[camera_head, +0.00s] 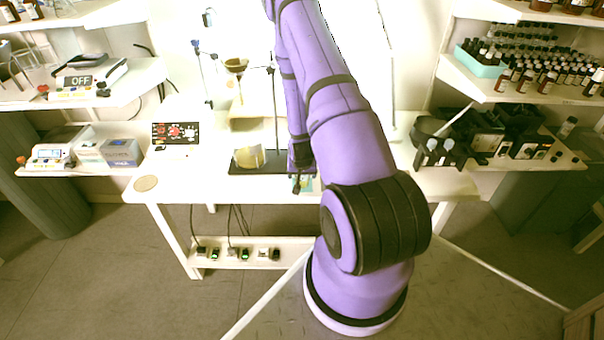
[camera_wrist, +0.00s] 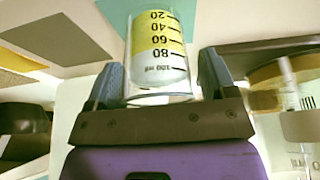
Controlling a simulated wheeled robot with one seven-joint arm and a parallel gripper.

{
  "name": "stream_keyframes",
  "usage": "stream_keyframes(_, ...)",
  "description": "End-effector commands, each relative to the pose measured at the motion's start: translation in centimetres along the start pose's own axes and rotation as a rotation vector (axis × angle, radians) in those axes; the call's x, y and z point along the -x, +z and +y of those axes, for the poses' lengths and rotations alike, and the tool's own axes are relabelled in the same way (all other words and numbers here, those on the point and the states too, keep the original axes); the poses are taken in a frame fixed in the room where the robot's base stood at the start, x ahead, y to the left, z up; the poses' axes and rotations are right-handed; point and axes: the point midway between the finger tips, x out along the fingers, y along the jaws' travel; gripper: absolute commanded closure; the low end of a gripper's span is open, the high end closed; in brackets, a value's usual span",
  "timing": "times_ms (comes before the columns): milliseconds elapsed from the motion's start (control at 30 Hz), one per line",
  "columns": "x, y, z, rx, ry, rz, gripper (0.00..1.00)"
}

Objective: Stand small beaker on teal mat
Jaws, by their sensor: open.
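The small beaker (camera_wrist: 158,55) is clear glass with a black scale and yellow contents. In the wrist view it is between the two fingers of my gripper (camera_wrist: 160,80), which are spread open beside it.
A grey mat (camera_wrist: 62,38) and a yellow mat (camera_wrist: 18,62) lie left of the teal one in the wrist view. A dark stand base (camera_head: 265,163) with a pale round vessel (camera_head: 249,157) is close to my gripper. A control box (camera_head: 175,133) is farther left.

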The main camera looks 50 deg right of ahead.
Motion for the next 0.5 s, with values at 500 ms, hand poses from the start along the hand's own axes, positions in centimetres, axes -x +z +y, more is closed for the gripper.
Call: stream_keyframes(500,7.5,-0.2,0.0,0.001,-0.001,0.003,0.23)
